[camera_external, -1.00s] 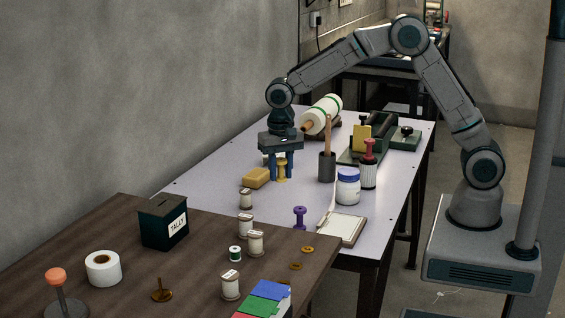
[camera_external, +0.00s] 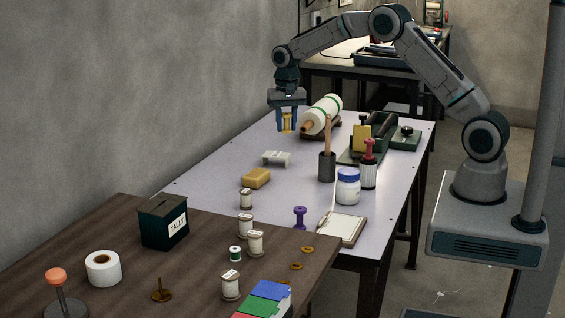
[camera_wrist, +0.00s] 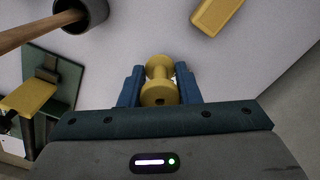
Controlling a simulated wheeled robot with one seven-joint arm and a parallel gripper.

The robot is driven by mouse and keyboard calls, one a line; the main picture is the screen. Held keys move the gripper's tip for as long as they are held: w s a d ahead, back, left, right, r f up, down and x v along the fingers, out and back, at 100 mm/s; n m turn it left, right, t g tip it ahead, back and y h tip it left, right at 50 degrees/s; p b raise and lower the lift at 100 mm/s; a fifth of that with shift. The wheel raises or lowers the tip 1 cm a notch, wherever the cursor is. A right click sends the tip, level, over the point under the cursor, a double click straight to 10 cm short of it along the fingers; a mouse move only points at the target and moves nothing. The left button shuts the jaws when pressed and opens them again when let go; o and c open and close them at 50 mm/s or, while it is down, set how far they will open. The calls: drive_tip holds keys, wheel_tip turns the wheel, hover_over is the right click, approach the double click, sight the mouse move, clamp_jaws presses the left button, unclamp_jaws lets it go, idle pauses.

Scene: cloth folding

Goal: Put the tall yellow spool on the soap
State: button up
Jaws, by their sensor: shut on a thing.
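The tall yellow spool (camera_external: 287,121) is between the fingers of my gripper (camera_external: 287,122), which is shut on it and holds it upright above the light table. In the wrist view the spool (camera_wrist: 159,82) shows its flanged end between the two blue fingers (camera_wrist: 160,88). The soap (camera_external: 256,178) is a yellow-tan block lying on the table, nearer the camera and to the left of my gripper. In the wrist view the soap (camera_wrist: 216,14) shows at the top, apart from the spool.
A small white rack (camera_external: 276,158) stands on the table between my gripper and the soap. A white roll (camera_external: 322,115) lies right of my gripper. A dark cup with a wooden stick (camera_external: 327,167) and a blue-lidded jar (camera_external: 348,187) stand to the right.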

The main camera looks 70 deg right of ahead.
drive_tip(key=p, duration=0.2)
hover_over(256, 173)
wheel_tip(256, 173, down, 6)
drive_tip(key=shift+d+f, duration=0.1)
drive_tip(key=shift+f, duration=2.2)
drive_tip(key=shift+f, duration=0.1)
drive_tip(key=shift+f, duration=0.15)
drive_tip(key=o, duration=1)
drive_tip(key=shift+c, duration=0.2)
